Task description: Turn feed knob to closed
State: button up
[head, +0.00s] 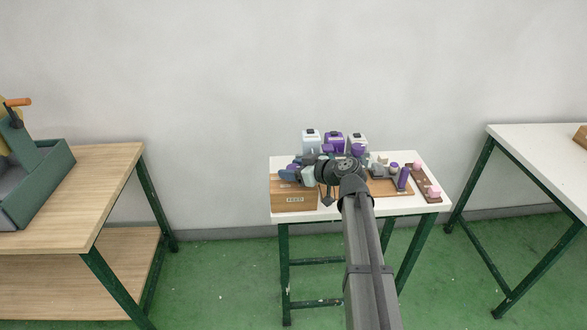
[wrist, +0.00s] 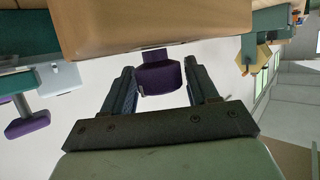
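The wooden feed box (head: 294,201), with a label reading FEED on its front, stands at the left front of the white table. In the wrist view, a wooden surface (wrist: 160,22) fills the top, with a dark purple knob (wrist: 160,77) projecting from it. My gripper (wrist: 159,80) is open, with one finger on each side of the knob. Narrow gaps seem to show between fingers and knob, so I cannot confirm contact. In the head view my wrist and gripper are over the box and hide the knob; its setting cannot be read.
Several dispensers with white and purple bodies (head: 311,138) stand along the table's back. A brown tray (head: 394,189) and a narrow rack with pink pieces (head: 424,183) lie to the right. A wooden bench (head: 112,170) is at left and another white table (head: 545,150) at right.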

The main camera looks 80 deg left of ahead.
jog(key=shift+o, duration=1.1)
jog(key=shift+d+r, duration=0.1)
jog(key=v, duration=1.3)
jog(key=shift+w+d, duration=0.15)
jog(key=shift+w, duration=0.15)
jog(key=shift+r, duration=0.1)
